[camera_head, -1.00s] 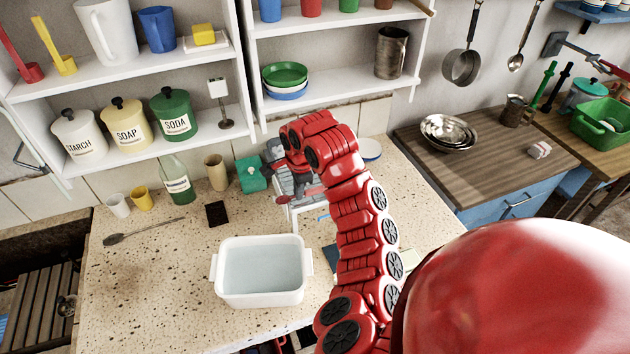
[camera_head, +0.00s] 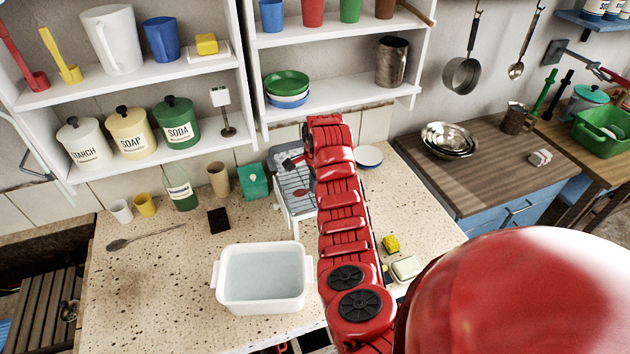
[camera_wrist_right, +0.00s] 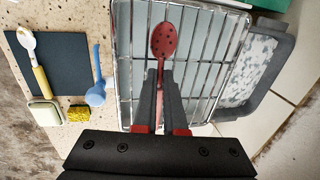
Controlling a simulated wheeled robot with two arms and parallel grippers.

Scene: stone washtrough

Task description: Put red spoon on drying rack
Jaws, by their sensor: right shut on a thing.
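The red spoon (camera_wrist_right: 163,45) is a slotted one with dark holes. In the right wrist view its handle is between the fingers of my right gripper (camera_wrist_right: 161,82), which is shut on it. The bowl points away past the fingertips, over the wire drying rack (camera_wrist_right: 205,55). I cannot tell whether the spoon touches the wires. In the head view my right gripper (camera_head: 292,164) is small and partly hidden by my red arm, above the drying rack (camera_head: 299,206) at the back of the counter. My left gripper is not in view.
A white basin of water (camera_head: 263,278) stands left of my arm. A teal box (camera_head: 254,181) is left of the rack. A yellow sponge (camera_head: 391,243) and a soap dish (camera_head: 406,268) lie right of my arm. Shelves (camera_head: 332,97) rise behind.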

